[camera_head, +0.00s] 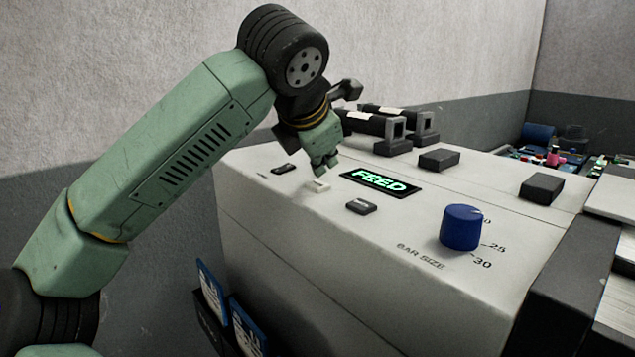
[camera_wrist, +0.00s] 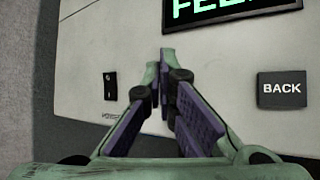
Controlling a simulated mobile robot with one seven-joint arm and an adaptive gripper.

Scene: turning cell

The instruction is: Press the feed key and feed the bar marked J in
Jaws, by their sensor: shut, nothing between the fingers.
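My gripper (camera_head: 325,168) is shut and empty, pointing down over the left part of the machine's pale top. In the wrist view my gripper's fingertips (camera_wrist: 167,55) meet below the display, and no white key can be made out there. The display (camera_head: 380,182) glows green with FEED. Two dark bars, a nearer one (camera_head: 362,125) and a farther one (camera_head: 395,111), lie on supports at the back with pale labels. Their letters are too small to read, so I cannot pick out J.
A dark BACK key (camera_wrist: 282,90) lies right of the fingers. A small dark switch (camera_head: 284,168) is on the left. Dark blocks (camera_head: 438,159) rise behind. Blue-edged cards (camera_head: 245,328) hang on the machine's side.

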